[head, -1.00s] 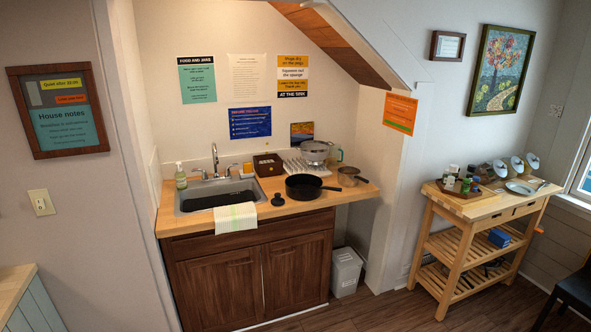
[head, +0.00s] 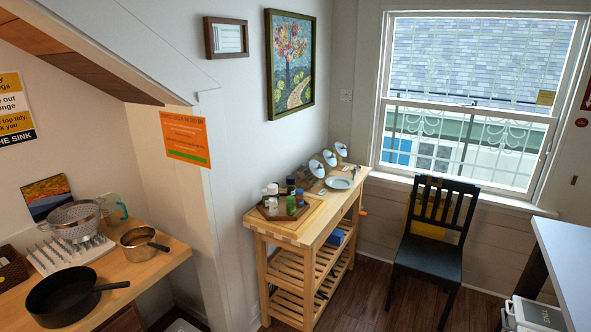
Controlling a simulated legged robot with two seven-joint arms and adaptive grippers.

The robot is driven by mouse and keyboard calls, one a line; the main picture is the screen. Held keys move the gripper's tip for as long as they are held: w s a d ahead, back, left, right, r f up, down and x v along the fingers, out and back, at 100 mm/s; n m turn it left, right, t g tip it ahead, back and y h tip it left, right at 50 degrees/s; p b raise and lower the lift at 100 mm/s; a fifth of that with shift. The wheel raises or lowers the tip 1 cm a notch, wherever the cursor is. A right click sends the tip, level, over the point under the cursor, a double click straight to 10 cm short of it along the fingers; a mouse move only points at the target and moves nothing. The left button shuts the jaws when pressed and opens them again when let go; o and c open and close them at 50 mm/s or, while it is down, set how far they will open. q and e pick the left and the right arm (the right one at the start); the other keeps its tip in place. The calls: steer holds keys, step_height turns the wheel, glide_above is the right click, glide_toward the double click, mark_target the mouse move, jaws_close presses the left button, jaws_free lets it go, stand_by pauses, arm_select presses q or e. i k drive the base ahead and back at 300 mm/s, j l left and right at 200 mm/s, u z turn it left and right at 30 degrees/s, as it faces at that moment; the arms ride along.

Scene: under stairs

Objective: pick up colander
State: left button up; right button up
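A metal colander (head: 76,221) sits at the left of the head view, on or over a white drying rack (head: 70,254) at the back of the wooden counter. Its near side faces me and its bowl is perforated. Neither of my grippers shows in this view.
A black frying pan (head: 66,295) and a small saucepan (head: 142,243) stand on the counter in front of the colander. A glass jug (head: 116,210) stands just behind it. A slanted stair underside (head: 80,55) hangs above. A wooden cart (head: 300,235) and black chair (head: 430,240) stand right; floor between them is clear.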

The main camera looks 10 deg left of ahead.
mark_target(76, 223)
steer(key=i+l, duration=0.1)
steer(key=i, duration=0.4)
steer(key=i+l, duration=0.1)
steer(key=i, duration=0.4)
steer(key=l+z, duration=0.05)
